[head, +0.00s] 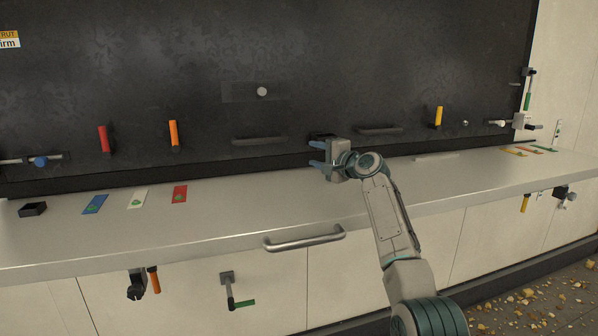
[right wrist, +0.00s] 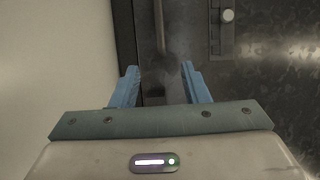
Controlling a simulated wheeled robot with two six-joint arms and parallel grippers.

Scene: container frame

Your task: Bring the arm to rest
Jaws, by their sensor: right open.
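My right arm (head: 392,220) reaches up over the counter from the lower right in the head view. Its gripper (head: 316,154) points left, with blue fingers apart, in front of the lower part of the black panel. In the right wrist view the two blue fingers (right wrist: 158,86) stand apart with nothing between them. Behind them are a dark bar handle and a small dark block at the panel's edge. Whether the fingers touch the panel cannot be told. My left gripper is not in view.
The black panel (head: 330,60) carries a white knob (head: 262,91), bar handles (head: 378,130), and red, orange and yellow handles. The grey counter (head: 235,222) holds coloured cards and a small black tray (head: 32,210). A metal bar handle (head: 303,239) juts from its front. Crumbs litter the floor.

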